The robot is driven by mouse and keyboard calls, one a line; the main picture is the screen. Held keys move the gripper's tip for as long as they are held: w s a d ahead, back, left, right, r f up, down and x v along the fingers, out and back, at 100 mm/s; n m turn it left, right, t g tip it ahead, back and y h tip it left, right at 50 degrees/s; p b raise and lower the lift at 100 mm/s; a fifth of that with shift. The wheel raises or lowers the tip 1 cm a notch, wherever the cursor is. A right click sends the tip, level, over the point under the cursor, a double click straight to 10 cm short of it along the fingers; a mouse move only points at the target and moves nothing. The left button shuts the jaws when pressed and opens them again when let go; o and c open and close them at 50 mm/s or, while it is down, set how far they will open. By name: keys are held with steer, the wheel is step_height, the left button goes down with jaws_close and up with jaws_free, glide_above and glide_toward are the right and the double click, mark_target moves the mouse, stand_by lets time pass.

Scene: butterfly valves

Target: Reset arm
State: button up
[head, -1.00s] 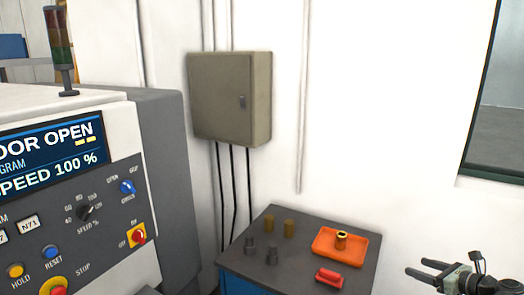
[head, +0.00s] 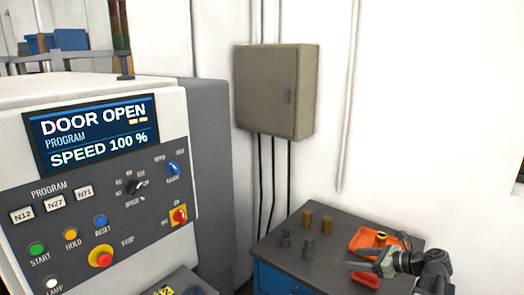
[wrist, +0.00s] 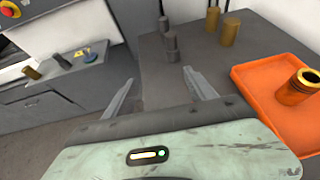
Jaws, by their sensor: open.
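My gripper (head: 362,271) is at the right of the head view, above the front right of the dark-topped cabinet. In the wrist view its two fingers (wrist: 160,90) are spread apart with nothing between them. Past the fingertips stand grey cylinders (wrist: 171,45) and brass-coloured cylinders (wrist: 222,28) on the cabinet top. In the head view my arm partly covers the orange tray (head: 362,240) and a red object (head: 366,279).
A machine with a control panel (head: 100,205) stands at the left; its screen (head: 97,133) reads DOOR OPEN and SPEED 100 %. A grey wall box (head: 277,90) hangs behind the cabinet (head: 300,268). The wall limits room at the back.

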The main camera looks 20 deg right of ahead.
steer(key=w+a+f+n+g+b, duration=0.1)
steer(key=w+a+f+n+g, duration=0.2)
steer(key=a, duration=0.8)
steer(key=a+f+n+g+b, duration=0.15)
steer(key=a+f+n, duration=0.35)
steer(key=a, duration=0.6)
steer(key=w+a+f+n+g+b, duration=0.1)
steer(key=w+a+f+n+g, duration=0.2)
steer(key=a, duration=0.8)
steer(key=s+a+f+n+g+h+b, duration=0.1)
steer(key=s+a+f+n+g+h, duration=0.25)
steer(key=a+f+n, duration=0.45)
steer(key=s+d+n+h, duration=0.3)
steer(key=d+n, duration=0.4)
steer(key=n, duration=0.3)
steer(key=shift+d+r+n, duration=0.15)
steer(key=shift+r+n, duration=0.05)
steer(key=shift+n, duration=0.1)
